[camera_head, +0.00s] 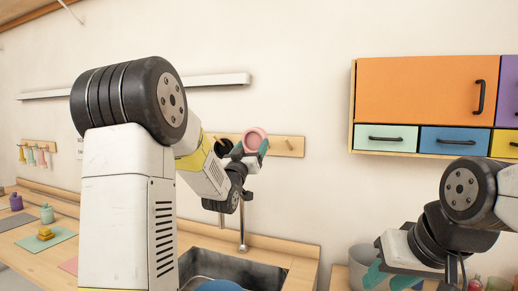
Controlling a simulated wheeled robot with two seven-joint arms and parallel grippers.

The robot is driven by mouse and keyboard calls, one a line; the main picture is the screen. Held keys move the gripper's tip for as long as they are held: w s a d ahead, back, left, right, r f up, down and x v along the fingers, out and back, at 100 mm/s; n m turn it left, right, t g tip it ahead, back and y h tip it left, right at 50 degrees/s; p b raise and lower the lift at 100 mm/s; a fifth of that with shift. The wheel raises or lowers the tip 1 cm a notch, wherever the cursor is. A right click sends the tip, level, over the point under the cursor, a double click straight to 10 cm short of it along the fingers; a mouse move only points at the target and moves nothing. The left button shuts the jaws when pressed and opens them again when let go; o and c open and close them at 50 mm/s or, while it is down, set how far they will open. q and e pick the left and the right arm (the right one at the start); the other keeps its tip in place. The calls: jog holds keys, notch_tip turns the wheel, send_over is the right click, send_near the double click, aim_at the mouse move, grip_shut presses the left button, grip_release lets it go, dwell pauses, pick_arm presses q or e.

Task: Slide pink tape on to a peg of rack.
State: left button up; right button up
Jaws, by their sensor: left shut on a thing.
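The pink tape (255,136) is a ring held up near the wall in the middle of the view. My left gripper (251,149) is shut on it, with teal fingertips at its sides. The rack (296,151) is a wooden board on the wall behind the tape, with dark pegs; one peg (289,144) shows to the right of the tape. The tape and my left gripper hide the board's middle. I cannot tell how far the tape is from the pegs. My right gripper (390,277) is low at the right, its teal fingers apart, in front of a grey container.
A sink (215,268) with a tap (243,225) lies below the rack. An orange cabinet (415,92) with small drawers hangs at the right. A grey container (361,258) stands at lower right. A left counter holds mats and small jars. A white shelf (215,81) is above.

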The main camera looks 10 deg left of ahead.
pick_arm(q)
jog(key=w+d+f, duration=0.2)
jog(key=w+f, duration=0.2)
jog(key=w, duration=0.6)
jog(key=shift+w+f, duration=0.2)
jog(key=shift+f, duration=0.05)
dwell(0.8)
jog(key=shift+f, duration=0.25)
jog(key=o, duration=1.3)
jog(key=shift+o, duration=0.9)
jog(key=shift+r, duration=0.2)
